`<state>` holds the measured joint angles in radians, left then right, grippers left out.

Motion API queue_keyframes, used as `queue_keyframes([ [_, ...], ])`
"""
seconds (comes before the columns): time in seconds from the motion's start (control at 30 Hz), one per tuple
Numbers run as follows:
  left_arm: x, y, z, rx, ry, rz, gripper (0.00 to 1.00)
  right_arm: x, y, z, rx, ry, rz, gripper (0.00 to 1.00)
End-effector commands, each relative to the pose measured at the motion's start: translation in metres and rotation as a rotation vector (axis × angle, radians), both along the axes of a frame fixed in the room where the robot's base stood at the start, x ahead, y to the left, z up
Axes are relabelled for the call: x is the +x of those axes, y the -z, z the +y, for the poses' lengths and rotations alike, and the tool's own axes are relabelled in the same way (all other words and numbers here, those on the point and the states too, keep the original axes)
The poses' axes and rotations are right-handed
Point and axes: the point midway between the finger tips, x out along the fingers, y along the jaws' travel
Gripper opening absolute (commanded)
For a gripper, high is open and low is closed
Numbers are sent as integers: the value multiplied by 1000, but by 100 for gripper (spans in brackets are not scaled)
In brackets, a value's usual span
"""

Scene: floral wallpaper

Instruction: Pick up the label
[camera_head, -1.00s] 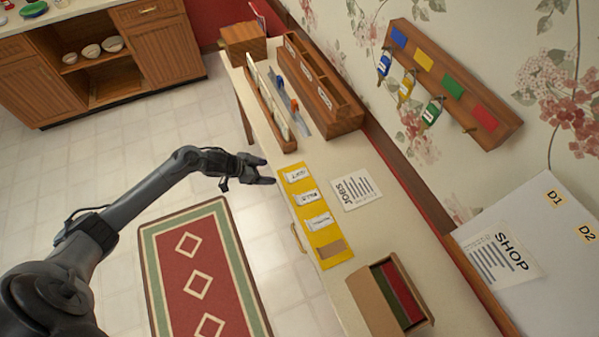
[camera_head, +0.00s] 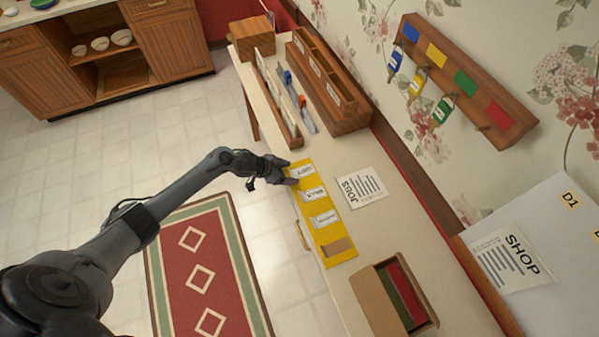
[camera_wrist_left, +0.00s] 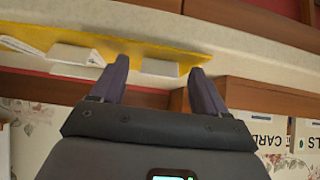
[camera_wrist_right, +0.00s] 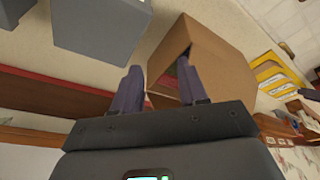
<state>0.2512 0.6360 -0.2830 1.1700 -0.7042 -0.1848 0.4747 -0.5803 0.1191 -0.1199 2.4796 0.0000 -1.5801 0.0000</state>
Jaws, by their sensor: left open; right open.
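A yellow strip (camera_head: 336,257) lies along the near edge of the table, with white labels on it. The farthest label (camera_head: 302,171) has printed text, then come a middle label (camera_head: 313,194) and a nearer label (camera_head: 324,219). My left gripper (camera_head: 289,171) is open at the strip's far end, beside the farthest label. In the left wrist view, one white label (camera_wrist_left: 158,68) shows between the open fingers (camera_wrist_left: 162,76), and another (camera_wrist_left: 77,55) lies left of them. I cannot tell whether the fingers touch the label. My right gripper (camera_wrist_right: 161,86) is open and empty.
A cardboard box (camera_head: 378,304) stands at the table's near end; it shows beyond my right fingers (camera_wrist_right: 215,62). A wooden sorter (camera_head: 330,90) and a rack (camera_head: 276,97) stand farther back. A JOBS sheet (camera_head: 362,188) lies beside the strip.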

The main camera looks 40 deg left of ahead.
Motion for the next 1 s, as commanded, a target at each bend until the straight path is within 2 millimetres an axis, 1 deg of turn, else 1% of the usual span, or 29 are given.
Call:
queue_keyframes([
  [0.13,0,0,0,0,0,0,74,0,0,-1,-3,-2,0,43],
  [0.17,0,0,0,0,0,0,73,0,0,-1,-4,-2,-1,43],
  [0.53,0,0,0,-1,1,0,16,0,0,-1,-4,-3,-1,43],
  [0.83,0,-1,0,-1,1,0,15,0,-1,0,-1,-2,-1,43],
  [1.0,0,-7,0,-1,1,-1,15,0,-2,0,1,1,-1,43],
])
